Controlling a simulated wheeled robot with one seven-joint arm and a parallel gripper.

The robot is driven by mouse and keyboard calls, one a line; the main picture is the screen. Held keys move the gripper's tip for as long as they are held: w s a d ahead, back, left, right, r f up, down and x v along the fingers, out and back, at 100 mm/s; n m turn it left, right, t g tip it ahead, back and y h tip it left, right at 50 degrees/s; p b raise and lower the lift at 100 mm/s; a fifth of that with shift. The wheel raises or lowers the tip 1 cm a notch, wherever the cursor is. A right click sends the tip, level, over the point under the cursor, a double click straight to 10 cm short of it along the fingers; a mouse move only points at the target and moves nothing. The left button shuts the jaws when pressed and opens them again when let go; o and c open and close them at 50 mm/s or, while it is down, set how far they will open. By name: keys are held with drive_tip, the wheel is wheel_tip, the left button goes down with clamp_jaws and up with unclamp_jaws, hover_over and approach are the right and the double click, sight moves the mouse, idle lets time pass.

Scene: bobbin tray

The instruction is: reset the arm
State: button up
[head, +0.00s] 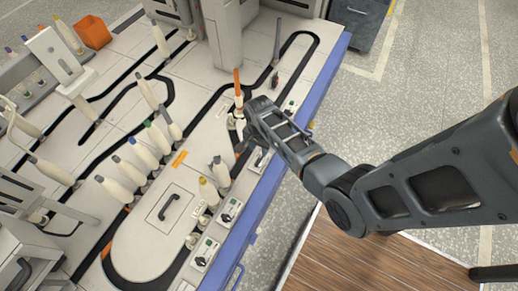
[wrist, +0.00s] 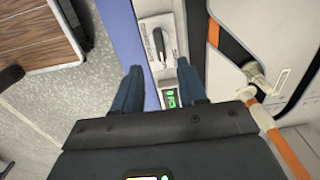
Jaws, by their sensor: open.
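My gripper (wrist: 163,88) is open in the wrist view, its two dark blue fingers apart with nothing between them. In the wrist view an orange and white bobbin (wrist: 278,132) is at the right, apart from the fingers.
Several white bobbins (head: 142,154) stand along a black track on the table (head: 207,135). A white lid with a dark handle (head: 169,206) is at the front. An orange box (head: 92,31) sits at the back left. Open floor (head: 420,70) lies right of the blue edge, with a wooden platform (head: 350,265).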

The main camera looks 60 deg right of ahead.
idle(0.6)
drive_tip(key=s+a+r+n+t+h+p, duration=0.1)
drive_tip(key=s+a+r+n+t+p, duration=0.1)
drive_tip(key=s+a+r+n+t, duration=0.4)
drive_tip(key=s+a+r+n+t+h+p, duration=0.1)
drive_tip(key=s+a+r+n+h+p, duration=0.15)
drive_tip(key=s+r, duration=0.4)
drive_tip(key=s+a+r+n+t+y, duration=0.1)
drive_tip(key=s+a+r+n+t, duration=0.1)
drive_tip(key=r, duration=0.9)
drive_tip(key=s+a+r+n+t+y+p, duration=0.1)
drive_tip(key=s+a+r+n+t, duration=0.2)
drive_tip(key=r, duration=0.8)
drive_tip(key=s+a+r+n+t+y+p, duration=0.1)
drive_tip(key=s+a+r+n+t, duration=0.2)
drive_tip(key=r, duration=0.8)
drive_tip(key=s+a+n, duration=0.1)
drive_tip(key=s+a, duration=0.1)
drive_tip(key=s, duration=0.1)
drive_tip(key=shift+a+r, duration=0.15)
drive_tip(key=shift+a, duration=0.2)
drive_tip(key=shift+a+y, duration=0.1)
drive_tip(key=shift+y, duration=0.15)
